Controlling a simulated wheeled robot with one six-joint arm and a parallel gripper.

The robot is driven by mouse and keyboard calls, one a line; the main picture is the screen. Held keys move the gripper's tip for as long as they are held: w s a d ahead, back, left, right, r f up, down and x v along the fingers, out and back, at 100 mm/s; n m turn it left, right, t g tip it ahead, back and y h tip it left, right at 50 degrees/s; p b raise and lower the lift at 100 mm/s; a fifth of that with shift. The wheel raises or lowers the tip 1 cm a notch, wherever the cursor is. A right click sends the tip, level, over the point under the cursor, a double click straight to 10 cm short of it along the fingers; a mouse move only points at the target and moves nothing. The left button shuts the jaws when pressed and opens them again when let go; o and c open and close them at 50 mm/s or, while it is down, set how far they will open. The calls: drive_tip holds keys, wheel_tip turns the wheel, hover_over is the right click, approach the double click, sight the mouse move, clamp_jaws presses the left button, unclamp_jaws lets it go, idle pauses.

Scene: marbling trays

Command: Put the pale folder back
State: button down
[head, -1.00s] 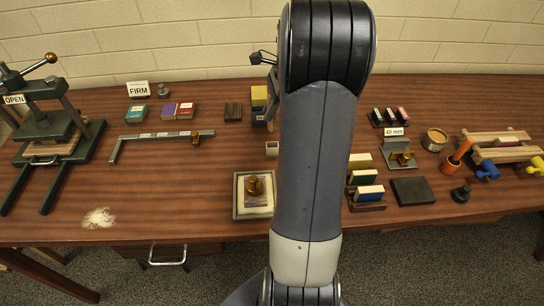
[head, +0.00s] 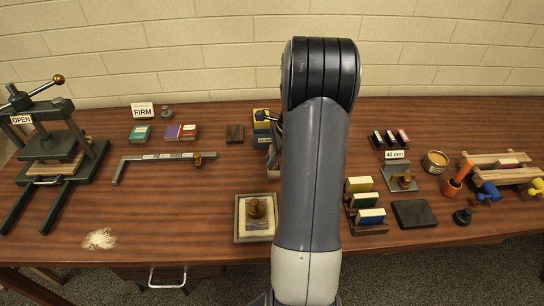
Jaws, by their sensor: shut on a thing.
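My gripper (head: 272,148) is mostly hidden behind my own arm; only a dark and grey sliver shows at the arm's left edge, low over the back middle of the table. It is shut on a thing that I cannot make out. I cannot see the pale folder anywhere in the open. A small pale holder (head: 273,174) shows just below the gripper sliver, partly covered by my arm. Whether the gripper or its load touches this holder is hidden.
A framed tray (head: 240,234) with a brass-knobbed weight stands in front. A yellow block (head: 261,115) and a brown block (head: 235,133) stand at the back. The press (head: 52,150) is at left.

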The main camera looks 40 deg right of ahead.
drive_tip(key=shift+f, duration=0.15)
drive_tip(key=c, duration=1.4)
unclamp_jaws()
drive_tip(key=b+v, duration=0.1)
drive_tip(key=v, duration=1.1)
